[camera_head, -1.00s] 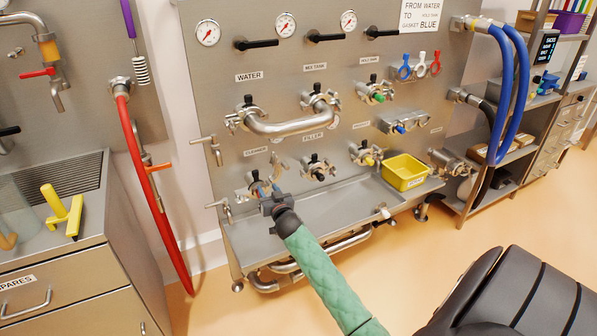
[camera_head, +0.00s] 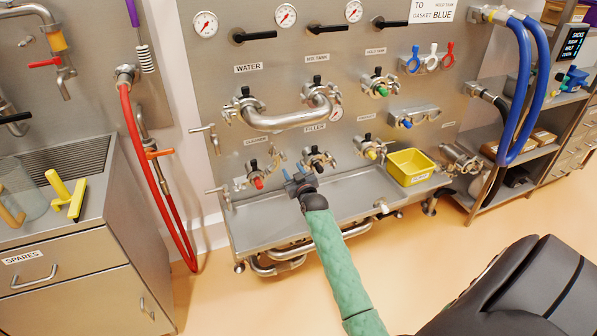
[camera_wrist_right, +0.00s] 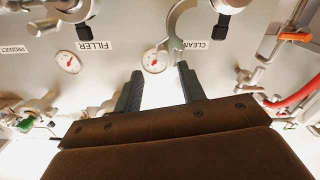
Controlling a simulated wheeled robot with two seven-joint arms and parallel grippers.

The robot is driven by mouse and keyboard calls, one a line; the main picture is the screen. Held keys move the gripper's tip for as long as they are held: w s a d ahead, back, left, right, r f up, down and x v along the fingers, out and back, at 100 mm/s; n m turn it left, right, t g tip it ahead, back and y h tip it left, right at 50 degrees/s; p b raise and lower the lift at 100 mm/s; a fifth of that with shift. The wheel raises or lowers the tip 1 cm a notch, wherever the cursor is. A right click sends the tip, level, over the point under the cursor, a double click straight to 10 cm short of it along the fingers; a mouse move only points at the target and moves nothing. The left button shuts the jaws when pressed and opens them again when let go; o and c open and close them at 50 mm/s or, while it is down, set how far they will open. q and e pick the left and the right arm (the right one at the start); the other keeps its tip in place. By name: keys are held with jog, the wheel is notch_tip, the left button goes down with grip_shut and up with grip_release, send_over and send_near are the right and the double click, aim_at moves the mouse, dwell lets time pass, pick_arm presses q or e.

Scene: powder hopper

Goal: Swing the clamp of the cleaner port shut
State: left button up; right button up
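The cleaner port (camera_head: 258,179) is on the lower left of the steel panel in the head view, with a red centre and a black knob on top. A curved, open clamp half (camera_wrist_right: 178,22) shows in the wrist view, which is upside down, near the "CLEAN…" label (camera_wrist_right: 197,44). My right gripper (camera_head: 292,172) is just right of the cleaner port, in front of the panel. In the wrist view my right gripper (camera_wrist_right: 160,82) has its two fingers wide apart, with nothing between them; the clamp half lies beyond the fingertips. My left gripper is not in view.
The filler port (camera_head: 318,158) is close on the right of my right gripper. A steel tray (camera_head: 290,218) runs below the ports, with a yellow bin (camera_head: 410,167) at its right end. A red hose (camera_head: 150,175) hangs to the left. A bent pipe (camera_head: 280,122) lies above.

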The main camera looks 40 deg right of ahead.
aim_at(285, 160)
jog(key=w+n+b, duration=0.1)
jog(key=w, duration=0.1)
jog(key=w+n+b, duration=0.1)
jog(key=n, duration=0.1)
jog(key=w+d+n+b, duration=0.1)
jog(key=w, duration=0.1)
jog(key=shift+w, duration=0.3)
jog(key=shift+x, duration=0.95)
jog(key=shift+w+d, duration=0.15)
jog(key=shift+w, duration=0.4)
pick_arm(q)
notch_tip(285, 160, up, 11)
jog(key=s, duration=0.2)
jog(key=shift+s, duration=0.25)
pick_arm(e)
jog(key=shift+r, duration=0.4)
